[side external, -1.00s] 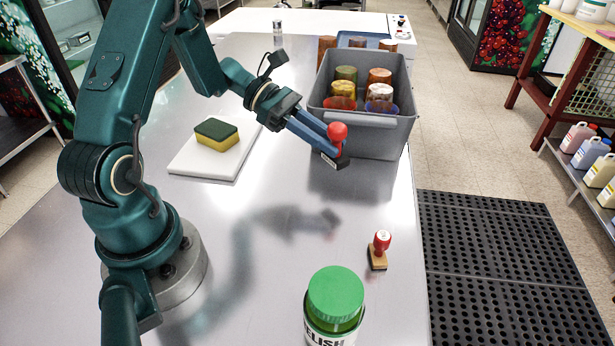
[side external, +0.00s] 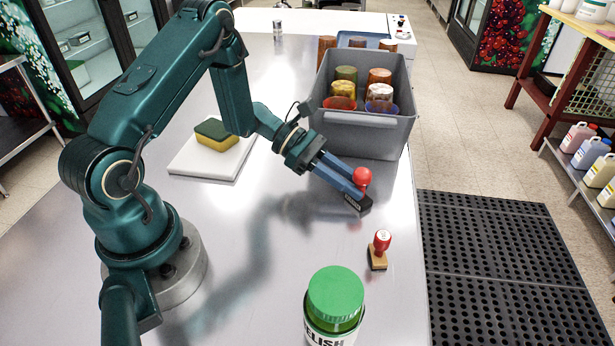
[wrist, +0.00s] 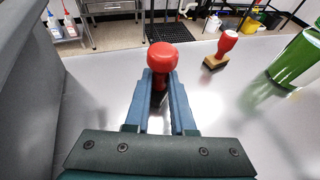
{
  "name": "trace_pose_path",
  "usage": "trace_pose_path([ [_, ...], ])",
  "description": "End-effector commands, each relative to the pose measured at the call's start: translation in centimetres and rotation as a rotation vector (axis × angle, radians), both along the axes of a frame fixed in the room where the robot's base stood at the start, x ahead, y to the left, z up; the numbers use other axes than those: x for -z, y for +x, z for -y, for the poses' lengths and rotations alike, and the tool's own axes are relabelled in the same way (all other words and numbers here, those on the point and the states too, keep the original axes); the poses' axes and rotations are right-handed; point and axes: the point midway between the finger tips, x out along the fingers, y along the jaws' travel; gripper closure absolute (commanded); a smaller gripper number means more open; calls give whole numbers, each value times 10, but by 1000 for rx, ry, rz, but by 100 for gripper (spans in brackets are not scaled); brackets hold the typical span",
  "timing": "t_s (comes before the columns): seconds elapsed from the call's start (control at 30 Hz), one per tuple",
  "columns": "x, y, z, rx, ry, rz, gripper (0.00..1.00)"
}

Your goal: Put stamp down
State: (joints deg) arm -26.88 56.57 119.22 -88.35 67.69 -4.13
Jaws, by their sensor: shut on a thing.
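My gripper (side external: 352,184) is shut on a stamp with a red knob handle (side external: 362,178) and a dark base. It holds the stamp above the steel table (side external: 270,250), in front of the grey bin. In the wrist view the red knob (wrist: 162,57) stands between the two blue fingers. Its base is mostly hidden there by the fingers. A second stamp (side external: 380,250), with a red handle and a wooden base, stands upright on the table near the right edge. It also shows in the wrist view (wrist: 222,50), apart from my gripper.
A grey bin (side external: 375,135) with several coloured cups stands behind my gripper. A green-lidded relish jar (side external: 335,300) stands at the front. A sponge (side external: 216,134) lies on a white board (side external: 190,160) at left. The table between board and jar is clear.

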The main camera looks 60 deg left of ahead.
Motion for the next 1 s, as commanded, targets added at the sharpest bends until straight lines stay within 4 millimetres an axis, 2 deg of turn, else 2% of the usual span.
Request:
trace_pose_path([
  [0.1, 1, 0, 0, 0, 0, -1, 100],
  [0.13, 2, 0, 0, 0, 0, -1, 74],
  [0.2, 1, 0, 0, 0, 0, 0, 47],
  [0.63, -2, -1, -4, -2, 0, 0, 47],
  [0.77, -9, -7, -18, -6, 0, 3, 47],
  [1.0, -26, -27, -57, -8, 3, 3, 47],
])
